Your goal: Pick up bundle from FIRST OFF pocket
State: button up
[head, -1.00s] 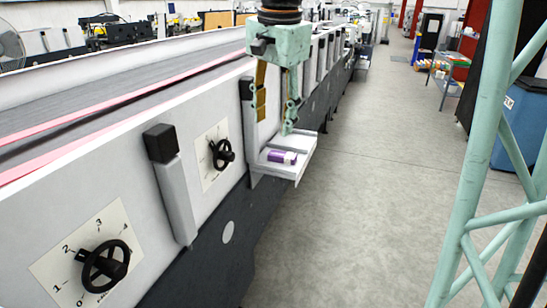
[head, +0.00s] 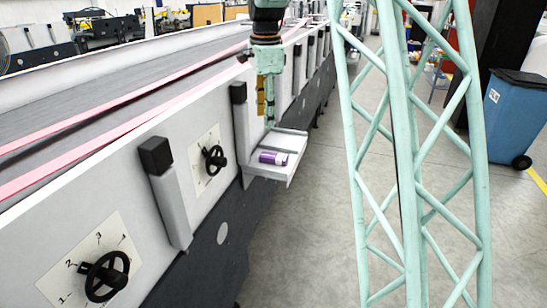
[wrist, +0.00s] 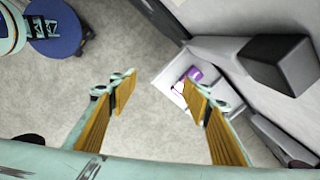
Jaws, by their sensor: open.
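A purple and white bundle (head: 273,158) lies in a small white tray pocket (head: 290,166) on the side of the machine. In the wrist view the bundle (wrist: 187,80) shows in the pocket (wrist: 168,76), partly hidden behind my right-hand finger. My gripper (head: 267,112) is above the pocket, apart from the bundle, with its fingers pointing down. The bundle is off to the right of the gap.
The machine's white side panel carries black handwheels (head: 105,276) and upright posts with black caps (head: 156,155). A green lattice column (head: 405,150) stands at the right. A blue bin (head: 515,118) stands beyond it. The grey floor beside the pocket is clear.

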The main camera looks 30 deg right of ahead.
jog(key=w+d+f+m+g+p, duration=0.1)
jog(key=w+d+f+m+p, duration=0.3)
jog(key=w+d+f, duration=0.5)
jog(key=w+f+m, duration=0.2)
jog(key=w, duration=0.1)
jog(key=shift+d+f+m, duration=0.3)
jog(key=shift+m, duration=0.1)
jog(key=shift+f, duration=0.1)
send_over(274, 156)
jog(key=shift+w+d+f, duration=0.1)
jog(key=shift+f, duration=2)
jog(key=shift+w+d+f, duration=0.1)
jog(key=shift+f, duration=2)
jog(key=shift+f+p, duration=0.15)
jog(key=shift+p, duration=0.15)
jog(key=shift+s+f, duration=0.15)
jog(key=shift+f, duration=2.3)
jog(key=c, duration=0.9)
